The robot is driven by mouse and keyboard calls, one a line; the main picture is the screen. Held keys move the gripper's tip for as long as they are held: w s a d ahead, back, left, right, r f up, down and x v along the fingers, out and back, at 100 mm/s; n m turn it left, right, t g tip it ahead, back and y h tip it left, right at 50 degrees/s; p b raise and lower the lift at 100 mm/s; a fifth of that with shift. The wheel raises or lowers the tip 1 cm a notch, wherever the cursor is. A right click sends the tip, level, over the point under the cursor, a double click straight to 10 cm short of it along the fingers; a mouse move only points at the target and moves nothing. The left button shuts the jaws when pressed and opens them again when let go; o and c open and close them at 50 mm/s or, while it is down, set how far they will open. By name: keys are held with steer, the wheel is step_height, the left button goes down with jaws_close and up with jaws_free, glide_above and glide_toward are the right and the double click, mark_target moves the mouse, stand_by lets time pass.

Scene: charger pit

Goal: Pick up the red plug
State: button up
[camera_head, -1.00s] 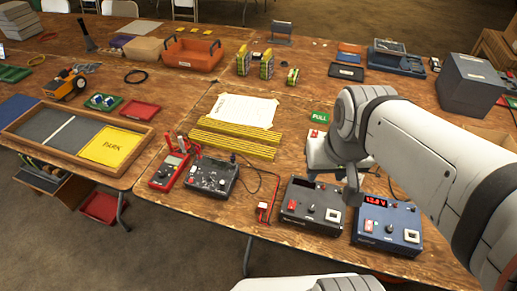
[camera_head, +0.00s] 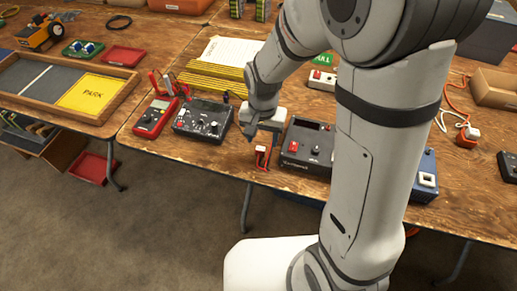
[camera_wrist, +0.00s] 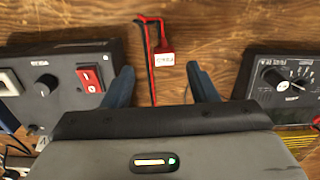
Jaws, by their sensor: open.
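The red plug (camera_head: 262,157) lies near the front edge of the wooden table, with a pale label on it. In the wrist view the red plug (camera_wrist: 165,58) has red and black leads beside it and dark lettering on its label. My gripper (camera_head: 262,138) is just above and behind the plug in the head view. In the wrist view my gripper (camera_wrist: 162,80) has its two blue fingers apart, and the plug shows between and slightly beyond them. Nothing is held. I cannot tell the exact height of the fingertips above the plug.
A dark charger (camera_head: 305,160) with a red switch stands close to the plug's right, and a blue unit (camera_head: 428,180) farther right. A black dial box (camera_head: 203,128) and a red multimeter (camera_head: 154,118) stand to the left. The table's front edge is close to the plug.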

mark_target(260, 149)
steer(key=f, duration=0.6)
steer(key=shift+w+a+f, duration=0.2)
steer(key=shift+a+f, duration=0.05)
steer(key=shift+f, duration=0.1)
steer(key=shift+c, duration=0.4)
steer(key=c, duration=1)
steer(key=shift+r, duration=0.1)
